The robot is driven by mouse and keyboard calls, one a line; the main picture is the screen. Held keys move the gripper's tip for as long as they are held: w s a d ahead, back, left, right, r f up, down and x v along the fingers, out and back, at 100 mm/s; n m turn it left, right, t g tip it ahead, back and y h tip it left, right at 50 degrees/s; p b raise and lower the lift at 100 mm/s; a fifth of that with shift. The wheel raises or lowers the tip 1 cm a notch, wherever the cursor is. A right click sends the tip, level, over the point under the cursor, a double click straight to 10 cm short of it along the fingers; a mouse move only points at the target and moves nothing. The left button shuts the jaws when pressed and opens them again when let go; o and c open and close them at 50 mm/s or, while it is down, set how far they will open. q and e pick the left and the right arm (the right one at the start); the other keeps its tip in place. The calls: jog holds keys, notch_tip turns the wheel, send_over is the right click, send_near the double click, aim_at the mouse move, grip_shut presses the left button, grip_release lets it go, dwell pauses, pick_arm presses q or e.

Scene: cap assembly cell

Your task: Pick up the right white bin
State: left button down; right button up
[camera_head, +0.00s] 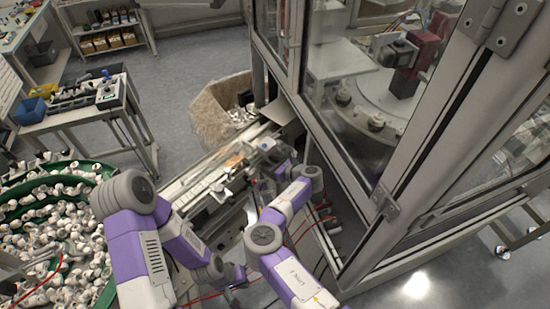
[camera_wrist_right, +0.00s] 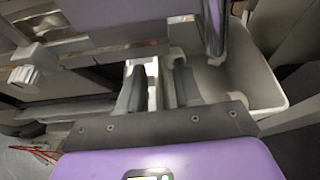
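A white bin (camera_wrist_right: 262,82) shows at the right of the right wrist view, its inside open to the camera and partly covered by a dark bar. My right gripper's (camera_wrist_right: 160,88) two dark fingers stand apart in the middle of that view, with a bright gap between them. The right finger is close to the bin's near left side; whether it touches is unclear. In the head view my right gripper (camera_head: 255,184) is over the machine's conveyor area, small and partly hidden. I cannot make out the bin there. My left gripper (camera_head: 240,281) is low in the head view, its fingers too small to read.
A glass-walled machine cell (camera_head: 370,150) stands on the right, close to my right arm. A green-rimmed round feeder (camera_head: 95,163) full of white parts is at left. A cardboard box (camera_head: 207,110) stands behind the conveyor (camera_head: 205,185). A workbench (camera_head: 75,118) stands further back left.

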jog(key=shift+w+a+f, duration=0.1)
jog(key=shift+c, duration=0.8)
grip_shut()
